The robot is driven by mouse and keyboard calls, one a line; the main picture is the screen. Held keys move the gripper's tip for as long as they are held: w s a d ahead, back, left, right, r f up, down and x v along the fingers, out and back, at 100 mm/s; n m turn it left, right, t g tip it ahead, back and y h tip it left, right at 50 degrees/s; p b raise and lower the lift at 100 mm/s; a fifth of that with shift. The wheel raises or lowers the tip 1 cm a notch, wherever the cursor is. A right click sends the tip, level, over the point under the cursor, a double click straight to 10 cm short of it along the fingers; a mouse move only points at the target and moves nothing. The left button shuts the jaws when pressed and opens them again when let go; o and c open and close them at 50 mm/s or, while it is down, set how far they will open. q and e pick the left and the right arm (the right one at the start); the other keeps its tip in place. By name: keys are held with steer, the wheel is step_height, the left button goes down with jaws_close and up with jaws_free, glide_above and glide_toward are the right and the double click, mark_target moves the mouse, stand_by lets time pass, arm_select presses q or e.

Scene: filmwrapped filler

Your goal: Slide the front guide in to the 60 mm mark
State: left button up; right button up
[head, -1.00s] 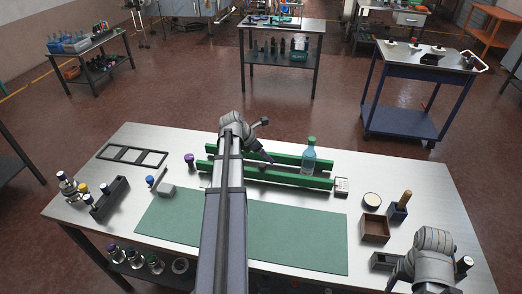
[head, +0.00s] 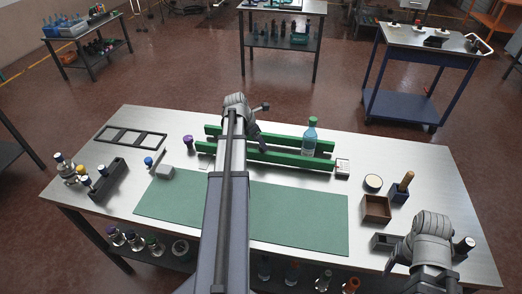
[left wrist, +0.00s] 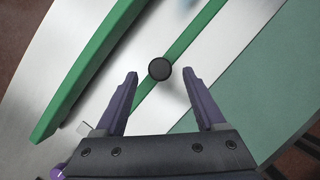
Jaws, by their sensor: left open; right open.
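The front guide (head: 290,158) is the nearer long green rail, with the rear green rail (head: 285,142) behind it. A clear bottle with a green cap (head: 310,140) stands between them near their right end. In the left wrist view the front guide (left wrist: 207,30) runs diagonally, with a round black knob (left wrist: 160,69) on its line. My left gripper (left wrist: 160,73) is open, its fingertips on either side of the knob with gaps showing. In the head view my arm partly hides that gripper (head: 261,143). My right gripper (head: 393,266) is at lower right, its fingers hard to make out.
A green mat (head: 295,220) lies in front of the guides. A white marked block (head: 342,167) sits at their right end, a purple-capped bottle (head: 187,142) at their left. A wooden box (head: 376,207) and a dark rack (head: 107,180) stand on the table.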

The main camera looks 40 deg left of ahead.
mark_target(262, 153)
arm_select(q)
steer(key=b+x, duration=0.1)
steer(key=x, duration=0.1)
steer(key=shift+w+f+b, duration=0.15)
steer(key=shift+f+b, duration=0.15)
steer(key=shift+f, duration=0.05)
arm_select(e)
step_height(262, 153, down, 2)
steer(key=shift+f, duration=0.25)
arm_select(q)
steer(key=shift+r, duration=0.1)
jaws_close()
stand_by(0.7)
